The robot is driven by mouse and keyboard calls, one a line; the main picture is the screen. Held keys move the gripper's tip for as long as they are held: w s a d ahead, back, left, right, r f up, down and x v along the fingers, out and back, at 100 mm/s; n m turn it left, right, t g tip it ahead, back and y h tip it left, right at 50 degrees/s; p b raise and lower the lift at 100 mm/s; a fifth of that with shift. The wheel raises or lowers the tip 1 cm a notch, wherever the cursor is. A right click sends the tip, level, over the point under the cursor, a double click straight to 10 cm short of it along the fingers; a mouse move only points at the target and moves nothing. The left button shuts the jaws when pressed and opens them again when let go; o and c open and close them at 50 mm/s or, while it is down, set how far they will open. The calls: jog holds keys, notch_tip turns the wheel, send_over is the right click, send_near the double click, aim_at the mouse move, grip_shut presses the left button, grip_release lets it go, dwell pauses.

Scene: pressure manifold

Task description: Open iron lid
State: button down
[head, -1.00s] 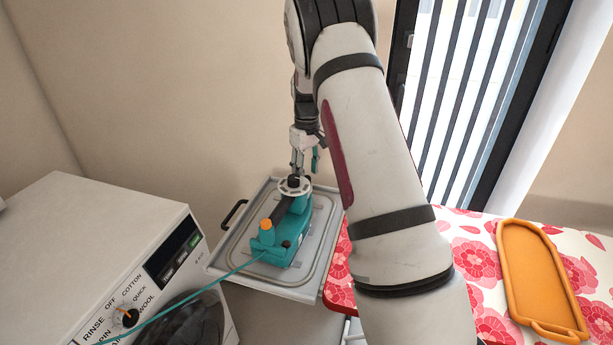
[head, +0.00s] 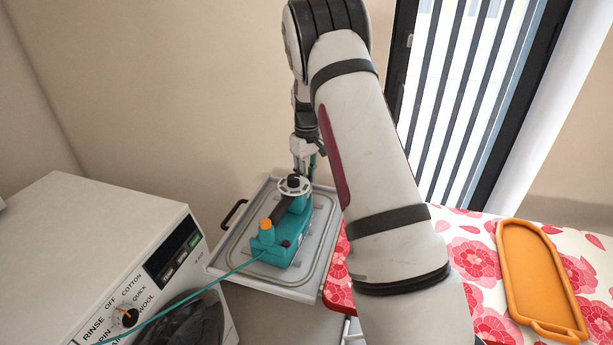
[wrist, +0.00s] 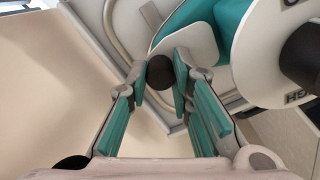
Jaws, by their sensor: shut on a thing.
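The teal iron (head: 285,243) rests on a metal tray with its orange knob (head: 266,225) toward the front and a white dial (head: 294,186) at its far end. My gripper (head: 308,175) is low beside the far end of the iron, just behind the dial, partly hidden there. In the wrist view, its teal-padded fingers (wrist: 163,80) are closed around a small round black knob (wrist: 160,71). A white rounded part (wrist: 188,45) of the iron lies right by that knob, and I cannot tell clearly whether it is the lid. The dial fills the right side (wrist: 262,50).
The metal tray (head: 228,250) sits on a grey cabinet. A washing machine (head: 110,255) stands to its left. A teal cord (head: 190,298) crosses over it. A flowered board (head: 480,255) with an orange tray (head: 540,275) is to the right. The wall is close behind.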

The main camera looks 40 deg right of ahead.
jog(key=m+b, duration=0.1)
jog(key=m, duration=0.3)
jog(key=shift+b, duration=0.3)
jog(key=m+b, duration=0.1)
jog(key=m, duration=0.3)
jog(key=shift+m, duration=0.3)
jog(key=m, duration=0.4)
jog(key=shift+b, duration=0.35)
jog(key=shift+m, duration=1.8)
jog(key=c, duration=1.4)
grip_release()
